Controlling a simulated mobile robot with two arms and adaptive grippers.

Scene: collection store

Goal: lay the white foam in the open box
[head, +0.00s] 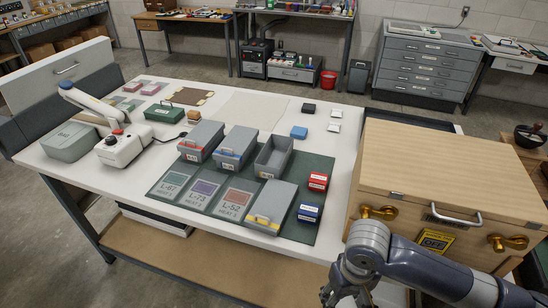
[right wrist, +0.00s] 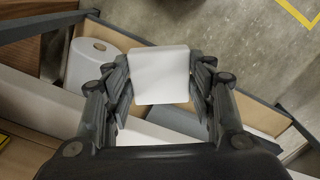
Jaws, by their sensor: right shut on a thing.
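My right gripper (head: 347,294) is at the bottom edge of the head view, in front of the table and left of the wooden case. In the right wrist view its fingers (right wrist: 160,88) are shut on the white foam (right wrist: 160,75), a pale block. The foam is not visible in the head view. The open box (head: 273,156) is grey with a yellow label and looks empty. It stands on the green mat, right of two similar closed boxes. A grey lid with a yellow handle (head: 271,203) lies in front of it. My left gripper is not in view.
The large wooden case (head: 440,165) with brass fittings stands right of the mat. Red (head: 318,181) and blue (head: 309,212) small boxes sit on the mat's right side.

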